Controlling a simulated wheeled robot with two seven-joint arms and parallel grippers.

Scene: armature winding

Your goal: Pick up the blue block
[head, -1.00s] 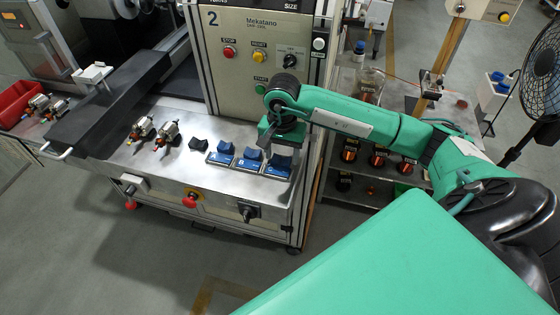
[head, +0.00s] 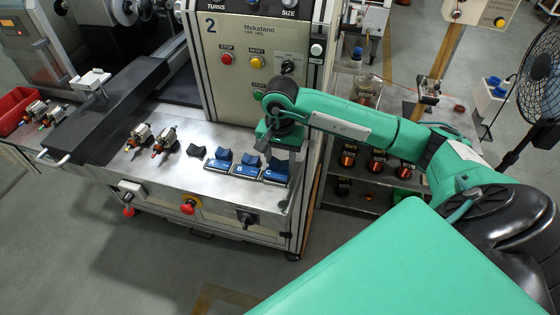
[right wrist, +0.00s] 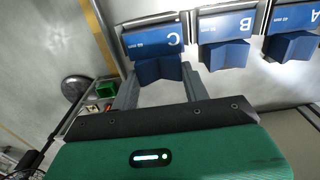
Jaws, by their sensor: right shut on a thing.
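Three blue blocks sit in a row by labelled blue holders at the right of the steel bench. In the head view they are at A (head: 222,154), B (head: 249,160) and C (head: 277,166). My right gripper (head: 279,151) is over the C holder (head: 275,178), at the row's right end. In the right wrist view its two fingers stand either side of the C block (right wrist: 158,70) and are shut on it. The block is close against the C holder (right wrist: 152,38); I cannot tell whether it is clear of it. My left gripper is not in view.
A black V-shaped block (head: 196,151) lies left of the row. Several wound armatures (head: 138,135) lie farther left, beside a dark bar (head: 110,115). The machine's control panel (head: 262,40) rises behind. A shelf with copper-coloured parts (head: 376,162) stands to the right.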

